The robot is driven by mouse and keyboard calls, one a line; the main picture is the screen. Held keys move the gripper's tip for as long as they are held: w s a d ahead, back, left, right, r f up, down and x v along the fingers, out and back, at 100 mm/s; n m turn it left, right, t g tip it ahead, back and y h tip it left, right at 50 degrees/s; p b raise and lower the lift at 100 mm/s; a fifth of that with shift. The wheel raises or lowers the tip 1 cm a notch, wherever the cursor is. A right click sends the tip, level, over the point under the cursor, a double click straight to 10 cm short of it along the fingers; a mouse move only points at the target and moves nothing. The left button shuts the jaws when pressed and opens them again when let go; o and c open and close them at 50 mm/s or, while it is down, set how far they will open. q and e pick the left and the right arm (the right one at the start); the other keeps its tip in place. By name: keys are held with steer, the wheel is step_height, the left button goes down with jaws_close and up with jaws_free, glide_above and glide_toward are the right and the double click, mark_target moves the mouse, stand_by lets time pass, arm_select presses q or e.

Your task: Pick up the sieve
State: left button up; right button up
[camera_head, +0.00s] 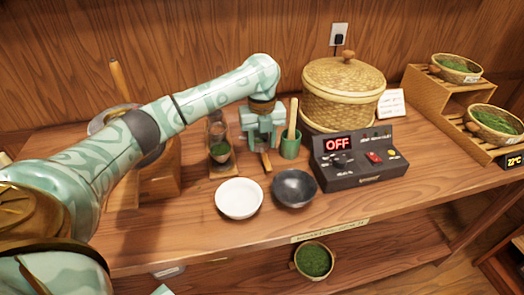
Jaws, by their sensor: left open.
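I cannot pick out the sieve for certain. A round metal-rimmed piece (98,124) at the left, partly hidden behind my left arm, may be it; a wooden stick stands up behind it. My left gripper (262,144) is open and points down over the middle of the table, far to the right of that piece. A short wooden piece (267,161) shows just below the fingers; I cannot tell what it belongs to or whether the gripper touches it. My right gripper is not in view.
Close to my left gripper stand a glass vessel with green powder (219,150) and a green cup (290,147) with a wooden tool. A white bowl (239,198), a dark bowl (294,188), a control box (357,171) reading OFF and a lidded basket (343,92) surround this area. The front table strip is clear.

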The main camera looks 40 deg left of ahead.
mark_target(264, 155)
arm_select(q)
steer(key=f+b, duration=0.2)
steer(key=f, duration=0.1)
steer(key=f+b, duration=0.1)
steer(key=f, duration=0.1)
steer(key=shift+w+d+f+b, duration=0.2)
steer(key=shift+w+f+b, duration=0.05)
steer(key=shift+w+b, duration=0.15)
steer(key=shift+s+r, duration=0.15)
steer(key=shift+r, duration=0.1)
jaws_close()
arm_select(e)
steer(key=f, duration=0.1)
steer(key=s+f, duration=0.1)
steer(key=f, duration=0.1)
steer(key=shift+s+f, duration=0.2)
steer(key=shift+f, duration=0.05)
